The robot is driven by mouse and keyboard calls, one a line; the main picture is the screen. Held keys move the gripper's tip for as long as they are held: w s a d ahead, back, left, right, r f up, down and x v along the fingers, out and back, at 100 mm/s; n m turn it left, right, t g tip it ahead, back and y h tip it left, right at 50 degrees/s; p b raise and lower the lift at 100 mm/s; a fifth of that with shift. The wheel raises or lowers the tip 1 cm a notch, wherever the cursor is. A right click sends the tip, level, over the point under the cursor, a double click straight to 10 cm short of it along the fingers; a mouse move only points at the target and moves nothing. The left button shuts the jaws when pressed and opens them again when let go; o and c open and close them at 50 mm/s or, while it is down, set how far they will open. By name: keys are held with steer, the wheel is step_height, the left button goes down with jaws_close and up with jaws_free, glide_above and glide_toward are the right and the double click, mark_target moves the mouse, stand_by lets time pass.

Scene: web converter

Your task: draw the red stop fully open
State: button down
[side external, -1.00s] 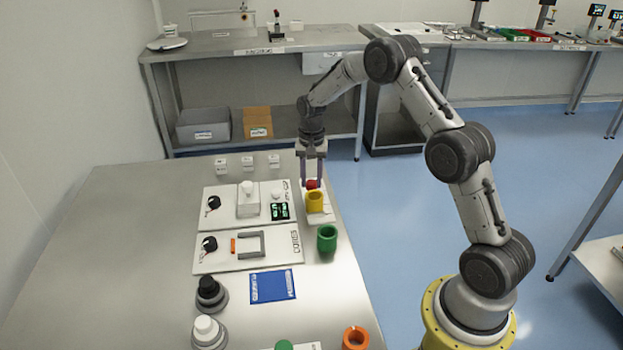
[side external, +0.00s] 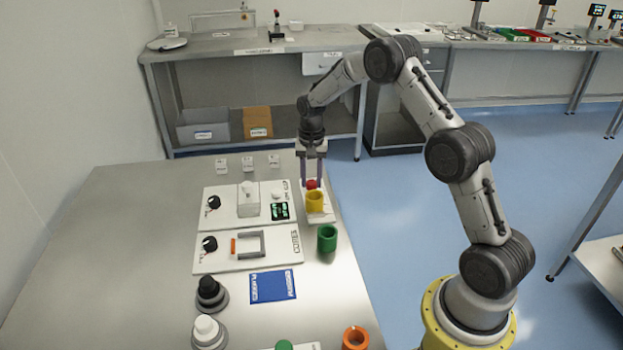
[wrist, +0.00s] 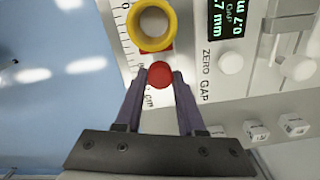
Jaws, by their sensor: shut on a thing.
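The red stop (side external: 312,184) is a small round red knob at the far right of the table, just behind a yellow ring (side external: 315,202). In the wrist view the red stop (wrist: 159,75) sits between my two fingertips, and the yellow ring (wrist: 152,24) lies just beyond it over a ruled scale (wrist: 131,50). My gripper (side external: 312,183) points down from above and is shut on the red stop; it also shows in the wrist view (wrist: 159,80). The part beneath the red stop is mostly hidden.
Left of the stop is a white panel (side external: 228,196) with a black knob and a green-digit display (side external: 280,210). A green cup (side external: 327,238) stands nearer the camera. Small white labelled blocks (side external: 247,162) stand behind. The table's right edge is close.

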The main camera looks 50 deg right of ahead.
steer(key=shift+r, duration=0.1)
steer(key=shift+w+d, duration=2.7)
steer(key=c, duration=0.5)
jaws_free()
steer(key=shift+a, duration=0.1)
step_height(320, 180, up, 14)
steer(key=shift+s, duration=0.1)
